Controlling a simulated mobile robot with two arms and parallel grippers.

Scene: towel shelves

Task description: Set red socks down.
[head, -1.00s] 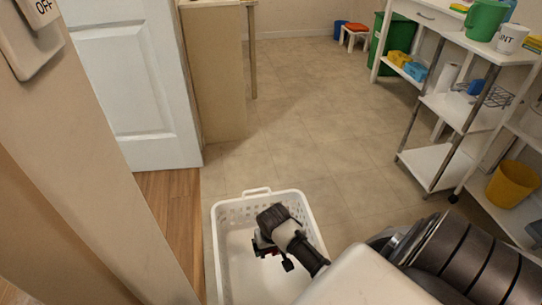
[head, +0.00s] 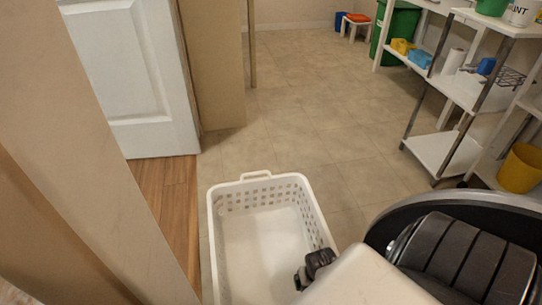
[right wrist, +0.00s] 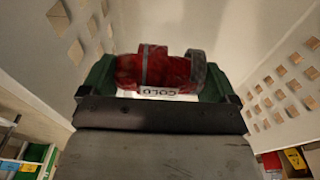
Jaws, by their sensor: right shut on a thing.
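The red socks (right wrist: 155,68), a red bundle with grey bands and a white label, sit between the green finger pads of my right gripper (right wrist: 155,78) in the right wrist view. The gripper is shut on them. In the head view my right gripper (head: 312,270) is at the right side of the white laundry basket (head: 258,245), partly hidden by my arm; the socks cannot be seen there. The basket walls, with holes, show on both sides in the right wrist view. Whether the socks touch the basket floor cannot be told. My left gripper is not in view.
The visible basket floor is bare. A wall edge (head: 110,180) and white door (head: 135,80) stand left. A white shelf unit (head: 440,150) and a yellow bucket (head: 520,168) are at right. The tiled floor (head: 300,130) behind the basket is clear.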

